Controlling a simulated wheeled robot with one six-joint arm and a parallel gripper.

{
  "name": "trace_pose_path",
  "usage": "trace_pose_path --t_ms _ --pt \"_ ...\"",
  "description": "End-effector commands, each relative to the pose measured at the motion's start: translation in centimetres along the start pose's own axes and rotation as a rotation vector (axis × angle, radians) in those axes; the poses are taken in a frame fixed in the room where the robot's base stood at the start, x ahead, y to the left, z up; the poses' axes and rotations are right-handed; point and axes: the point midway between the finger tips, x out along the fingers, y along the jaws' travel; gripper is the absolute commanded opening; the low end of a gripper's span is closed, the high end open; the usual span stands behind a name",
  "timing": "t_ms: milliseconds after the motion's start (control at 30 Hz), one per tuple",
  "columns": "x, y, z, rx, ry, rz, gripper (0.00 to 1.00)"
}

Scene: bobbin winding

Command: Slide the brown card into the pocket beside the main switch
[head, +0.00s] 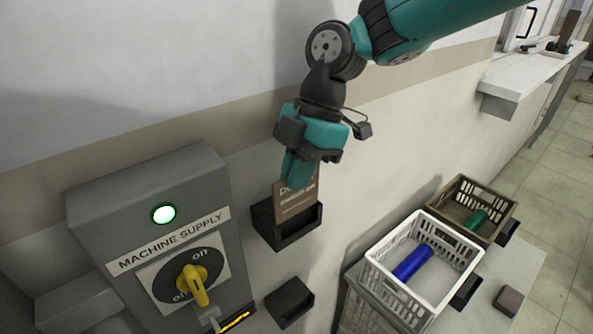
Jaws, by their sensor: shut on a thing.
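The brown card (297,202) with pale print is upright in the head view. My gripper (298,180) is shut on its upper edge from above. The card's lower part is at the mouth of a black wall pocket (287,236), and its bottom edge is hidden by the pocket's front wall. I cannot tell how deep it sits. The main switch (188,281) is a yellow handle on the grey machine supply box (150,215), left of the pocket. A green lamp (163,213) on the box is lit.
A second black holder (289,301) is on the wall below the pocket. At right, a white crate (381,271) holds a blue bobbin (412,262), and a brown crate (474,190) holds a green one (477,219). A small brown block (509,299) lies nearby.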

Motion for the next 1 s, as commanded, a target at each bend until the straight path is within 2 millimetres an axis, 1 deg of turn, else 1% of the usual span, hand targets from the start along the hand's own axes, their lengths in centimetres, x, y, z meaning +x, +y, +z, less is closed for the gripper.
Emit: trace_pose_path --t_ms 33,1000 --pt "0.3 0.0 0.1 0.000 0.000 0.000 0.00" --pt "3.5 -0.1 1.5 0.000 0.000 0.000 0.00"
